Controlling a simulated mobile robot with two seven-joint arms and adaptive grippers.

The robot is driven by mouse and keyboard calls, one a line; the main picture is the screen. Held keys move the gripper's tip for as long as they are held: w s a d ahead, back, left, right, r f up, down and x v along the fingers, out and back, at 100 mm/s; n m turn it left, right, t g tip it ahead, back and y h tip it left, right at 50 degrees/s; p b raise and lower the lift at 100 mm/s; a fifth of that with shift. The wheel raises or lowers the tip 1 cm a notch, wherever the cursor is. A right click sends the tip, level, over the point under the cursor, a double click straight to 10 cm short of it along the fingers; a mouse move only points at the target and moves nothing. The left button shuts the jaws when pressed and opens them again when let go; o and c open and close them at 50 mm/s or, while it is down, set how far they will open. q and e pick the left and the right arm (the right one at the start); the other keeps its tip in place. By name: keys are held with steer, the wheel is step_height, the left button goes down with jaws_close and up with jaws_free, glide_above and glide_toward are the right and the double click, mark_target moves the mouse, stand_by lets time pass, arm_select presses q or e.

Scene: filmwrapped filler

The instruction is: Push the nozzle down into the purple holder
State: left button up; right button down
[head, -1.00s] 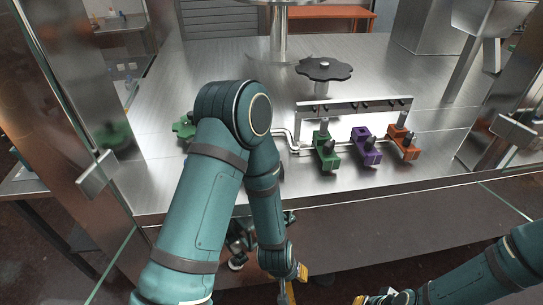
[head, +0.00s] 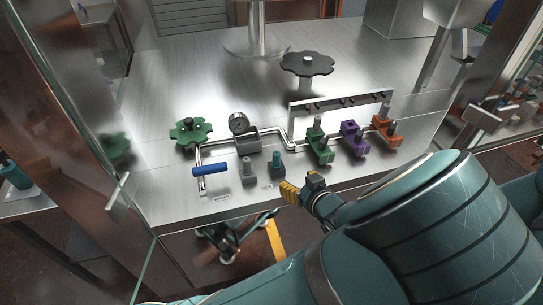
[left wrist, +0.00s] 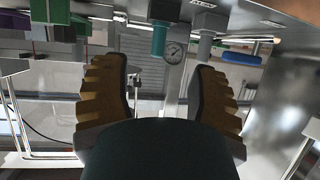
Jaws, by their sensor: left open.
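The purple holder (head: 350,128) stands in the row at the table's front right. Its raised square block shows a dark top opening and no upright cylinder; a dark knob stands at its front. A grey upright piece (head: 248,170) and a teal one (head: 277,160) stand on dark bases nearer the front edge; I cannot tell which is the nozzle. My left gripper (head: 302,188) is at the front edge, just right of the teal piece, below the holders. In the left wrist view, its yellow-padded fingers (left wrist: 160,95) are apart and empty, with the teal piece (left wrist: 159,40) beyond. My right gripper is not visible.
A green holder (head: 319,146) and an orange holder (head: 387,132) flank the purple one, each with a grey upright cylinder. A metal rail (head: 340,101) runs behind. A blue handle (head: 210,170), gauge (head: 238,122) and green handwheel (head: 190,132) are left. My arm covers the lower right.

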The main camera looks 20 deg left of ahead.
mark_target(278, 161)
arm_select(q)
steer(key=x, duration=0.5)
steer(key=r+b+x, duration=0.1)
steer(key=x, duration=0.1)
steer(key=shift+w+a+f, duration=0.15)
steer(key=shift+w+a, duration=0.15)
steer(key=shift+w, duration=0.2)
steer(key=shift+r+x, duration=0.2)
steer(key=shift+x, duration=1.2)
steer(key=shift+r+x, duration=0.2)
steer(key=shift+x, duration=1.15)
steer(key=shift+a, duration=0.2)
jaws_close()
